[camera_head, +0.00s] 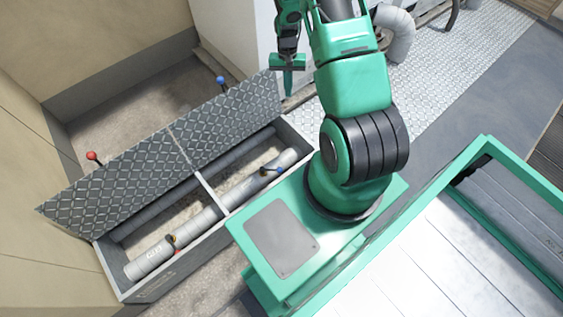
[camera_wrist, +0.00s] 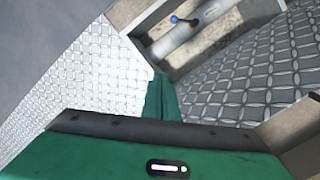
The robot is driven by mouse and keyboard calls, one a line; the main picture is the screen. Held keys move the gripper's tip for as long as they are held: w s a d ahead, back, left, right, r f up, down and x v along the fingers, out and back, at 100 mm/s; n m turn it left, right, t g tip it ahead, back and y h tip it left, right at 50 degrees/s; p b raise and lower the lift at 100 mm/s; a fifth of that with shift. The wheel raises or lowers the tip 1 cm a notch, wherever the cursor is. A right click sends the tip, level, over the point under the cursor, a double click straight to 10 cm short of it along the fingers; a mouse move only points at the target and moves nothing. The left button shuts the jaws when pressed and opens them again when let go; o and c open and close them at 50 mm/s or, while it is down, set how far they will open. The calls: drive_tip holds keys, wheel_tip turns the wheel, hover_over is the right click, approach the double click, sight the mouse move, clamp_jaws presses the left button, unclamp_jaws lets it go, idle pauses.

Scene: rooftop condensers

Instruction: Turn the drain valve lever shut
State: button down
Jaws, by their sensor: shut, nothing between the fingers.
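A blue-handled lever (camera_head: 271,170) sits on the grey pipe in the open floor trench; it also shows in the wrist view (camera_wrist: 175,19). A small valve with a dark handle and a bit of red (camera_head: 174,241) sits further along the same pipe. A blue-knobbed lever (camera_head: 220,79) and a red-knobbed lever (camera_head: 91,156) stand behind the raised cover. I cannot tell from any label which is the drain valve. My gripper (camera_head: 287,88) points down beyond the cover's far right end, apart from all levers. Its fingers (camera_wrist: 161,98) are shut and empty.
The raised chequered cover (camera_head: 160,155) leans along the trench's back side, between the trench and the rear levers. A divider (camera_head: 204,188) crosses the trench. A white cabinet (camera_head: 238,35) and a silver duct (camera_head: 397,32) stand near my arm. Chequered floor plate (camera_head: 450,70) lies clear at right.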

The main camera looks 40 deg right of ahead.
drive_tip(key=shift+m+y, duration=0.9)
drive_tip(key=x, duration=2.4)
drive_tip(key=s+d+x, duration=0.1)
drive_tip(key=x, duration=1.2)
drive_tip(key=shift+s+f, duration=0.15)
drive_tip(key=shift+s+a+r, duration=0.15)
drive_tip(key=shift+s+a, duration=0.25)
drive_tip(key=shift+a, duration=0.15)
drive_tip(key=shift+s+a+r, duration=0.15)
drive_tip(key=shift+s+a, duration=0.25)
drive_tip(key=shift+a, duration=0.15)
drive_tip(key=shift+s+a+r, duration=0.1)
drive_tip(key=shift+s+a, duration=0.25)
drive_tip(key=shift+a, duration=0.1)
